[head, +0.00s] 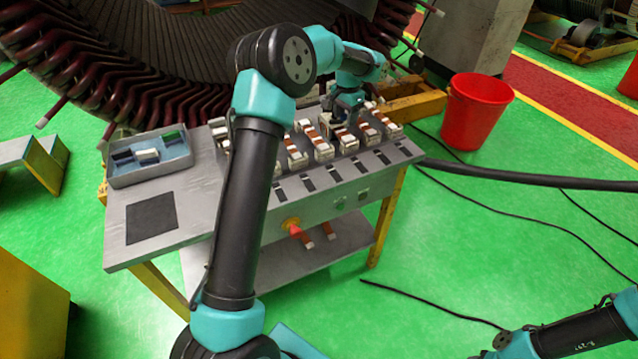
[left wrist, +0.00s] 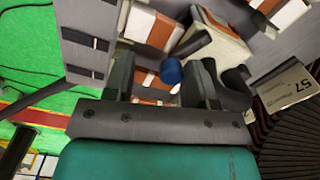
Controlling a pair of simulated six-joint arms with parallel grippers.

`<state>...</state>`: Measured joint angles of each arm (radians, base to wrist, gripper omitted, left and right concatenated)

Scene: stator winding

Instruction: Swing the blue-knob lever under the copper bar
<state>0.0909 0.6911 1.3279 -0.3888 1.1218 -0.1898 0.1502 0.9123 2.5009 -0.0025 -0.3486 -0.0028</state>
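The blue knob (left wrist: 171,71) of the lever shows in the left wrist view, between the two fingers of my left gripper (left wrist: 162,85). A dark lever part (left wrist: 192,44) lies just above the knob. Copper bars with white ends (left wrist: 152,27) lie close by, and another copper piece (left wrist: 150,84) shows behind the knob. The fingers are apart, and I cannot tell if either touches the knob. In the head view my left gripper (head: 344,118) is low over the row of copper bars (head: 321,146) on the bench; the knob cannot be made out there. My right gripper is outside the view.
The grey bench (head: 190,206) carries a blue-grey tray (head: 150,174) with small items and a dark square pad (head: 151,218). The large coil ring (head: 130,60) stands behind it. A red bucket (head: 475,112) and a thick black cable (head: 530,179) are on the right.

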